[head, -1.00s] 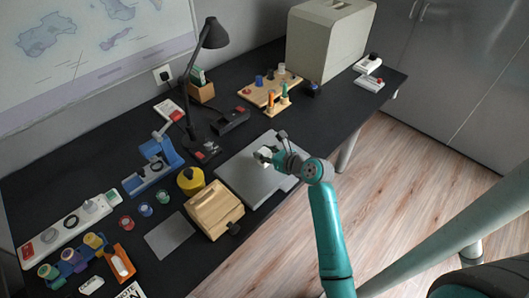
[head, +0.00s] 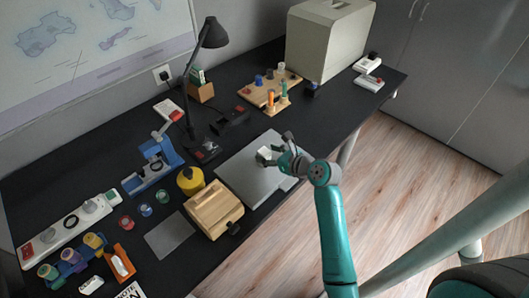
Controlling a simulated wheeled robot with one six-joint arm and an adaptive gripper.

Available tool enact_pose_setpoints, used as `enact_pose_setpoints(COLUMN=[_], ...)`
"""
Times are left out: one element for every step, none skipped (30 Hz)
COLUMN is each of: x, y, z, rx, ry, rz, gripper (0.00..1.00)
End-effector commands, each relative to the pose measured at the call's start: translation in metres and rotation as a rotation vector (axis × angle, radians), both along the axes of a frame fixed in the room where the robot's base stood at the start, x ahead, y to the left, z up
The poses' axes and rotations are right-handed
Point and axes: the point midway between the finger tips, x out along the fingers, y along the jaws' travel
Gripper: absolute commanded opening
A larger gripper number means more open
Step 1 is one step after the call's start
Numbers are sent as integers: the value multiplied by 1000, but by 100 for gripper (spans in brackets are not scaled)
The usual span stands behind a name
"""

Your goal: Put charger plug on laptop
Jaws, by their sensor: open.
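The laptop (head: 245,183) is a flat grey closed slab on the black desk, right of the wooden box. A small white block, probably the charger plug (head: 264,153), shows at my gripper, over the laptop's upper part. My gripper (head: 273,151) is open, with dark fingers above the laptop and beside the white block. I cannot tell whether the fingers touch the block, or whether its underside rests on the laptop. My gripper and wrist hide part of the laptop's right side.
A wooden box (head: 214,208) and a yellow round container (head: 190,180) stand left of the laptop. A black desk lamp (head: 212,36) and a wooden peg board (head: 268,88) are behind. A large beige case (head: 328,42) stands at the back. The desk right of the laptop looks clear.

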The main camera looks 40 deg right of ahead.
Motion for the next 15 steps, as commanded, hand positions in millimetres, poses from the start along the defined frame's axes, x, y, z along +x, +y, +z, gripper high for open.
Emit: enact_pose_setpoints(x=[-10, -16, -24, -30, -35, -43, -48, -53, -60, -64, -68, -73, -76, -79, -82], y=[-2, -2, -2, -2, -2, -3, -3, -3, -3, -3, -3, -4, -4, -4, -3], z=[4, 6, 9, 12, 14, 17, 20, 22, 24, 26, 28, 30, 31, 32, 34], rx=[-1, 0, -1, -1, -1, -1, -2, -2, -1, 0, 0, -1, -1, 0, 0], ry=[-1, 0, 0, -1, 0, -1, 0, 0, -1, 0, -1, -1, 0, 0, -1], rz=[-5, -5, -5, -5, -4, -5, -5, -5, -4, -3, -3, -4, -4, -3, -2], gripper=[64, 64, 64, 64, 64, 64, 64, 64, 64, 64, 64, 64, 64, 64, 64])
